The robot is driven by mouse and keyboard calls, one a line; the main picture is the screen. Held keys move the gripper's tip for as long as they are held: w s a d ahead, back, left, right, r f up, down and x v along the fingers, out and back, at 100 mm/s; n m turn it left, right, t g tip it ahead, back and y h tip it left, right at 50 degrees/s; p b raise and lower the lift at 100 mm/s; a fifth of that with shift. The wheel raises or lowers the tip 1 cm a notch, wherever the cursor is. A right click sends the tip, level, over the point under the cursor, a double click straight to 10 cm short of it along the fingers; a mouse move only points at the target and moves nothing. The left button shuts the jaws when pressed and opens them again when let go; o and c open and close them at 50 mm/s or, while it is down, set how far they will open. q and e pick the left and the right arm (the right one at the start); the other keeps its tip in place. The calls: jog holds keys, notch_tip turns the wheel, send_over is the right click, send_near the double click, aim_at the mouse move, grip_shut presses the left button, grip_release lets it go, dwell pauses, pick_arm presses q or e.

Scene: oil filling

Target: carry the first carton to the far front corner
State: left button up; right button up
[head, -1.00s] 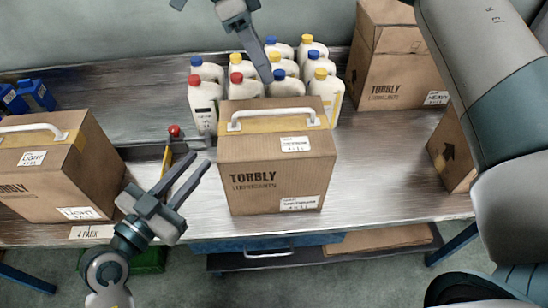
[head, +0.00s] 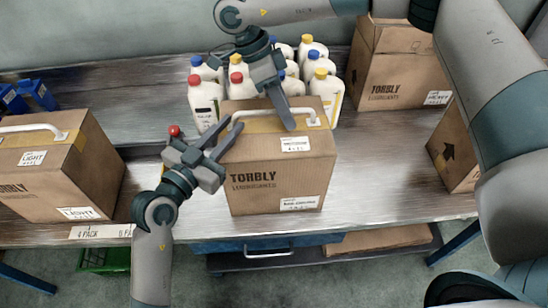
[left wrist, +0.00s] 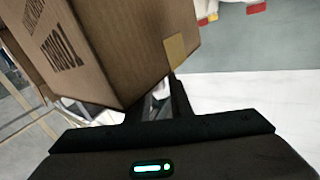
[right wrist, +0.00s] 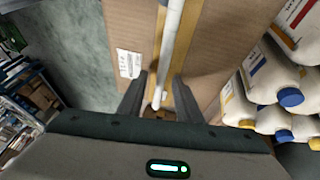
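The brown carton (head: 270,185) with a white handle (head: 250,113) on top stands upright at the middle of the table. Which carton the task calls first is not shown. My right gripper (head: 290,115) is above this carton. In the right wrist view its open fingers (right wrist: 157,95) are on either side of the white handle (right wrist: 172,45), and a gap shows. My left gripper (head: 236,124) is open at the carton's left upper edge. In the left wrist view the carton (left wrist: 125,45) is close to the fingertips, with nothing clearly held; contact is unclear.
Several white bottles (head: 203,100) stand behind the carton. Another handled carton (head: 60,165) is at the left, and a taller carton (head: 395,75) is back right. A partly hidden carton (head: 455,150) stands at right. Bare table (head: 385,165) lies right of the middle carton.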

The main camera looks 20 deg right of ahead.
pick_arm(q)
jog(key=shift+c, duration=0.5)
pick_arm(e)
jog(key=shift+c, duration=0.6)
pick_arm(q)
grip_shut()
pick_arm(e)
jog(key=c, duration=0.5)
grip_shut()
pick_arm(q)
jog(key=shift+s, duration=0.1)
jog(key=shift+r, duration=0.4)
pick_arm(e)
jog(key=shift+w+r, duration=0.1)
jog(key=shift+r, duration=0.1)
jog(key=shift+w, duration=0.15)
